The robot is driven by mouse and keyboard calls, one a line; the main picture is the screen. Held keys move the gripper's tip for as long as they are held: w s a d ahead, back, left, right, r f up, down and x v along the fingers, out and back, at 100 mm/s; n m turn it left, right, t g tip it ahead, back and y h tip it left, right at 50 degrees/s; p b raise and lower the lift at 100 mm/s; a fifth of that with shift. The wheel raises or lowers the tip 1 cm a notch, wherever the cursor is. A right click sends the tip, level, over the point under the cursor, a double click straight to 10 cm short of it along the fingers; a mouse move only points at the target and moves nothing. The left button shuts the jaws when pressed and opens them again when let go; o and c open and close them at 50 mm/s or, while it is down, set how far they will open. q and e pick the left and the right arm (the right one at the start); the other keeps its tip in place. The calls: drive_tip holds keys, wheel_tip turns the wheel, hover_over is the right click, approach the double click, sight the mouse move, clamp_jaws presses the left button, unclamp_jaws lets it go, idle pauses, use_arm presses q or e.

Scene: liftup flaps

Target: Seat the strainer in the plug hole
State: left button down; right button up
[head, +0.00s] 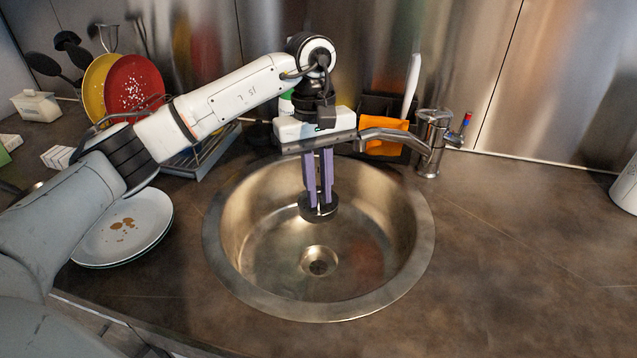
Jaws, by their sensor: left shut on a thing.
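A round steel sink (222,268) is set in the counter in the middle of the head view. The plug hole (319,261) is at the bottom of the bowl and is uncovered. My left gripper (319,203) points down over the bowl with its purple fingers shut on a dark round strainer (318,211). The strainer looks roughly level. In the picture it is above the plug hole, on the far side, and apart from it. My right gripper is not in view.
A steel faucet (432,140) stands behind the sink at the right, its spout close to my gripper. Stacked plates (90,245) lie left of the sink. A dish rack (205,158) with plates is behind.

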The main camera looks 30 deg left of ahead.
use_arm(q)
drive_tip(key=shift+f, duration=0.8)
drive_tip(key=shift+f+b, duration=0.55)
drive_tip(key=shift+b, duration=0.05)
drive_tip(key=c, duration=1.7)
unclamp_jaws()
drive_tip(key=shift+o, duration=0.2)
